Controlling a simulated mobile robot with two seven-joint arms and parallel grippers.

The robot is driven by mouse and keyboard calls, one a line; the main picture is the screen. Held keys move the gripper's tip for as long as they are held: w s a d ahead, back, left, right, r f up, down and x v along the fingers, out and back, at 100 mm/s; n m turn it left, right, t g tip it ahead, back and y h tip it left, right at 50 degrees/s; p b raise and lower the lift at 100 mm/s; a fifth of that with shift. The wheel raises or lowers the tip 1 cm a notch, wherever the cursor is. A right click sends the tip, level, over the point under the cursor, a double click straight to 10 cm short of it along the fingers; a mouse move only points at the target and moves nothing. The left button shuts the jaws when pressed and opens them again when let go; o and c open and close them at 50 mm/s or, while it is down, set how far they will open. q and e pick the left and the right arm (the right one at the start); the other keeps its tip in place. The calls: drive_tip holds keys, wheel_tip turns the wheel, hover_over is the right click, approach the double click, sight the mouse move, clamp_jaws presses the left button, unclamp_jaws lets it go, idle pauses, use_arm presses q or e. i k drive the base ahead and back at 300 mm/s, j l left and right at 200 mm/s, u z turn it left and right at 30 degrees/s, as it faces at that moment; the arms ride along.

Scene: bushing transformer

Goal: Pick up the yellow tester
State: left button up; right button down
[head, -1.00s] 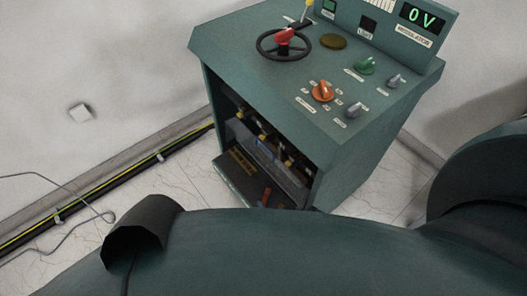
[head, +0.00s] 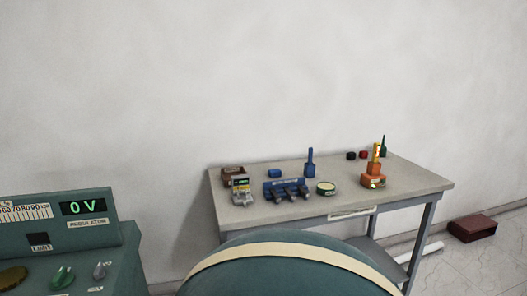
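A grey table (head: 425,185) stands against the wall, right of centre. Two things on it show yellow. A small boxy device (head: 241,191) with yellowish parts and a green display sits at the table's left front. An orange block with a yellow upright part (head: 376,155) stands at the right. I cannot tell for certain which is the yellow tester. Neither of my grippers is in view, so nothing shows of what they hold.
Blue parts (head: 286,190), a round tin (head: 326,188) and a brown box (head: 233,173) also lie on the table. A green control cabinet (head: 60,255) is at lower left. A large green rounded body (head: 275,270) fills the bottom centre. A dark red box (head: 472,228) lies on the floor.

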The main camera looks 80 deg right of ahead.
sight(377, 147)
drive_tip(key=z, duration=3.4)
